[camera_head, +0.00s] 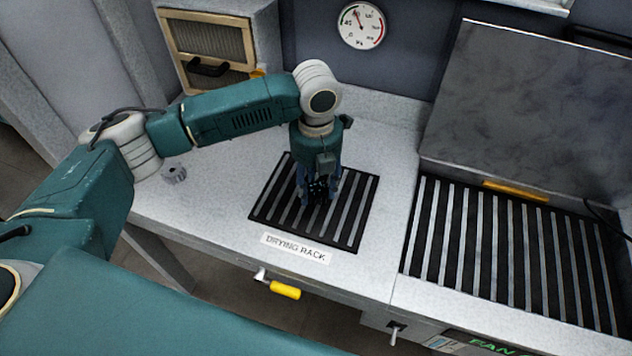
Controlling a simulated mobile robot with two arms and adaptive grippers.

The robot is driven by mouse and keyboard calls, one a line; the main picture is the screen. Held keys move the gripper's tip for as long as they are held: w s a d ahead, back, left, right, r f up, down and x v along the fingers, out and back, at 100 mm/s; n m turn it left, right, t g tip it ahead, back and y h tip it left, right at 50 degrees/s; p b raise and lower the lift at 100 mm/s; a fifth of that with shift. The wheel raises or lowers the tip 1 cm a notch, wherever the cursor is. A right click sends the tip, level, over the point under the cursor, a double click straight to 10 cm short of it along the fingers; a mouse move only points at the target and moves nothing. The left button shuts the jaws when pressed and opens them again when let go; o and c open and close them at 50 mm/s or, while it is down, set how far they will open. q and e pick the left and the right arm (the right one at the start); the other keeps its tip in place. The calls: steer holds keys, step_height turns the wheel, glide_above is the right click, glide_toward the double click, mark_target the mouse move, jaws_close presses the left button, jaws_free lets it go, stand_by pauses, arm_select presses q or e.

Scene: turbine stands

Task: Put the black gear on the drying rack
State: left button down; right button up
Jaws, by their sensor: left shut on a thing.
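The drying rack (349,225) is a dark slatted square set in the light grey counter, with a "DRYING RACK" label at its front edge. My left gripper (319,194) points down over the middle of the rack. It is shut on the black gear (319,188), which shows only as a small dark toothed shape between the fingers. The gear is at or just above the slats; I cannot tell whether it touches them. My right gripper is not in view.
A larger slatted grate (510,250) with a raised lid (535,110) is at the right. A yellow-handled lever (284,289) sticks out below the counter's front edge. Counter right of the rack is clear.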

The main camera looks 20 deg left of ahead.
mark_target(316, 189)
arm_select(q)
steer(key=shift+f, duration=0.3)
stand_by(0.4)
steer(key=c, duration=0.7)
jaws_free()
steer(key=shift+o, duration=0.2)
step_height(316, 189, up, 7)
steer(key=p, duration=0.8)
